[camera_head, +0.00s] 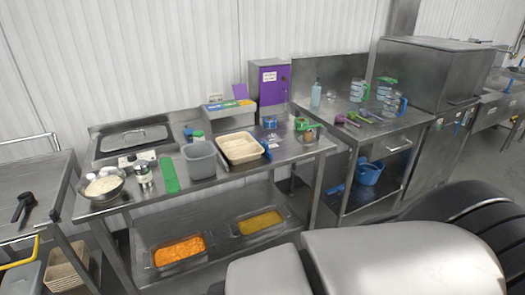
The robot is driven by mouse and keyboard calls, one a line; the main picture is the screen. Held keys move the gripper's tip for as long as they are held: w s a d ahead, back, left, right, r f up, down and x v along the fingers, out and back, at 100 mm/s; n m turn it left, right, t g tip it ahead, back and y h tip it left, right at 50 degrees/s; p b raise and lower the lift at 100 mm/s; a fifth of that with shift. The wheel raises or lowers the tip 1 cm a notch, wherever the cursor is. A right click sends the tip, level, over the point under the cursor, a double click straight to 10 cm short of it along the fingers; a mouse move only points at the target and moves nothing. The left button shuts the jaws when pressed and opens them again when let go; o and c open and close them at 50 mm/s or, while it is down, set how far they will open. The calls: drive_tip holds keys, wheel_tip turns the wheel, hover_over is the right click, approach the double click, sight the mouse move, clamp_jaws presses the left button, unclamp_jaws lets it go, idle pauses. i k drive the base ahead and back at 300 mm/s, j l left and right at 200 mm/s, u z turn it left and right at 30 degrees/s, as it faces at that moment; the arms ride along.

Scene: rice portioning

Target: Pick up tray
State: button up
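A cream rectangular tray (222,143) lies on the steel worktable (290,152), right of a grey bin (199,160). It looks shallow and seems empty, though fine detail inside is too small to tell. My gripper is not in view. Large grey and black parts, which look like my own arm or body, fill the lower right and lie apart from the tray.
A bowl of rice (103,187), a steel canister (143,174) and a green cylinder (169,175) stand left of the bin. Food pans with orange (180,251) and yellow (259,223) contents sit on the lower shelf. Blue items (269,122) crowd the tray's right.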

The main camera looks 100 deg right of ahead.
sight(240, 148)
drive_tip(key=z, duration=3.2)
drive_tip(key=i+l+u, duration=0.35)
drive_tip(key=i+l, duration=0.3)
drive_tip(key=i, duration=0.25)
drive_tip(key=i+l+u, duration=0.4)
drive_tip(key=i+l, duration=0.45)
